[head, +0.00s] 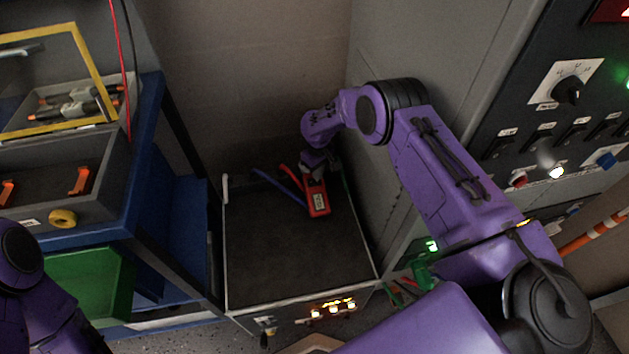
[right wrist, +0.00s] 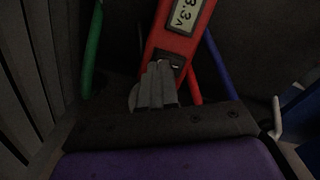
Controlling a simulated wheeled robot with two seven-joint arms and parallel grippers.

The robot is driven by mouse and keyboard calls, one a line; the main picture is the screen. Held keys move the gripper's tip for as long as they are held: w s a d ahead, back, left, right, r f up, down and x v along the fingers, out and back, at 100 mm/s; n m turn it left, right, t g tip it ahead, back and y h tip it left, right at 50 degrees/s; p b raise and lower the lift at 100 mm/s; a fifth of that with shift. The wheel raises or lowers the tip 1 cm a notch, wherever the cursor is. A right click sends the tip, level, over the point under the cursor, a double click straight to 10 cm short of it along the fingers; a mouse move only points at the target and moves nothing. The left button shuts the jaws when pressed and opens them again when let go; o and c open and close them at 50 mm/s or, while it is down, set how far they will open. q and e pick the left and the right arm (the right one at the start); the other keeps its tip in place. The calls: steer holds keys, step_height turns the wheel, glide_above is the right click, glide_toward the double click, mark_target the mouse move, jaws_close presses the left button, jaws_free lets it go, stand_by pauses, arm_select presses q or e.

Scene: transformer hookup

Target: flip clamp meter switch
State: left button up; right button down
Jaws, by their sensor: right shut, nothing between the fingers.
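The red clamp meter (head: 318,199) lies on the dark top of a low cabinet, near its back right. In the right wrist view the clamp meter (right wrist: 182,38) shows its display, which reads about 3.3, and a dark switch area below it. My right gripper (head: 314,165) is at the meter's far end. In the right wrist view my right gripper's fingers (right wrist: 158,82) are together, empty, with their tips at the switch area. I cannot tell whether they touch it; the fingers partly cover the switch. My left arm shows at the lower left, its gripper out of frame.
Red, blue (head: 278,187) and green cables run by the meter. The low cabinet (head: 300,300) has lit indicators on its front. A grey wall panel stands close on the right, with a control panel (head: 560,95) beyond. A blue workbench (head: 150,130) with a green bin (head: 90,285) stands left.

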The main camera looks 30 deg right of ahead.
steer(key=shift+f+b, duration=0.65)
steer(key=shift+f, duration=0.1)
steer(key=shift+r, duration=0.1)
steer(key=shift+r+p, duration=0.55)
steer(key=shift+p, duration=0.1)
step_height(320, 180, up, 6)
steer(key=p, duration=0.4)
steer(key=shift+f, duration=0.1)
